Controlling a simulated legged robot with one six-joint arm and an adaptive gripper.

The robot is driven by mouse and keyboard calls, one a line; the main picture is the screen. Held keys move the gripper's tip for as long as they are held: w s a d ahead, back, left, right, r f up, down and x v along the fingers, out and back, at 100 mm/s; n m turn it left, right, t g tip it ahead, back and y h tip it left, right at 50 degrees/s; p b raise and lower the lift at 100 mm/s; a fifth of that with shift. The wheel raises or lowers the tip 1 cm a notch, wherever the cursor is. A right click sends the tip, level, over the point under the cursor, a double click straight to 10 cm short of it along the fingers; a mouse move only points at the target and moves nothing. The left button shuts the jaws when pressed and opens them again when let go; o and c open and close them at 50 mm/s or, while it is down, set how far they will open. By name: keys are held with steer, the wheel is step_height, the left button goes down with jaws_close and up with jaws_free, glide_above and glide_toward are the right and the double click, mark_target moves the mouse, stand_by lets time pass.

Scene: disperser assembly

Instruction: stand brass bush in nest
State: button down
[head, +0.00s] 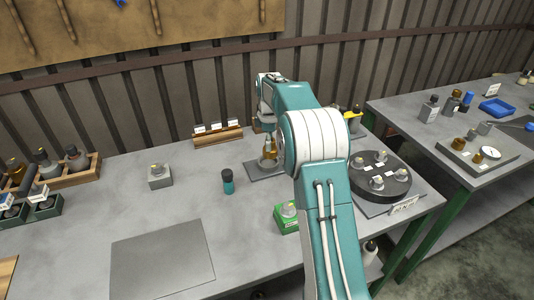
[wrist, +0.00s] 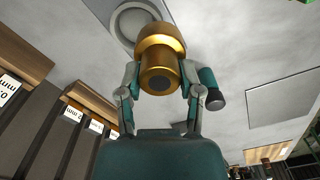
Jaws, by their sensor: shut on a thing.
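The brass bush (wrist: 160,45) is between the fingers of my gripper (wrist: 161,78), which is shut on it; its wide flange and narrower stem show in the wrist view. In the head view the bush (head: 269,161) is seen at the end of my arm, over a dark grey plate (head: 253,174). The nest, a round grey ring (wrist: 126,19), lies on this plate in the wrist view, partly hidden behind the bush. I cannot tell whether the bush touches the nest.
A teal bottle with a dark cap (head: 228,181) stands just left of the plate. A green box (head: 287,219) is in front, and a dark round turntable (head: 391,184) stands to the right. A wooden card rack (head: 218,138) is behind. A bare grey mat (head: 163,260) lies at the front left.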

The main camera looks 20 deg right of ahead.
steer(key=w+f, duration=0.3)
steer(key=f, duration=0.1)
steer(key=shift+w+d+f, duration=0.1)
steer(key=shift+w+d, duration=0.15)
steer(key=shift+d, duration=0.05)
steer(key=shift+w+f, duration=0.1)
steer(key=shift+f, duration=1.45)
steer(key=shift+c, duration=1.3)
jaws_free()
steer(key=shift+f, duration=0.15)
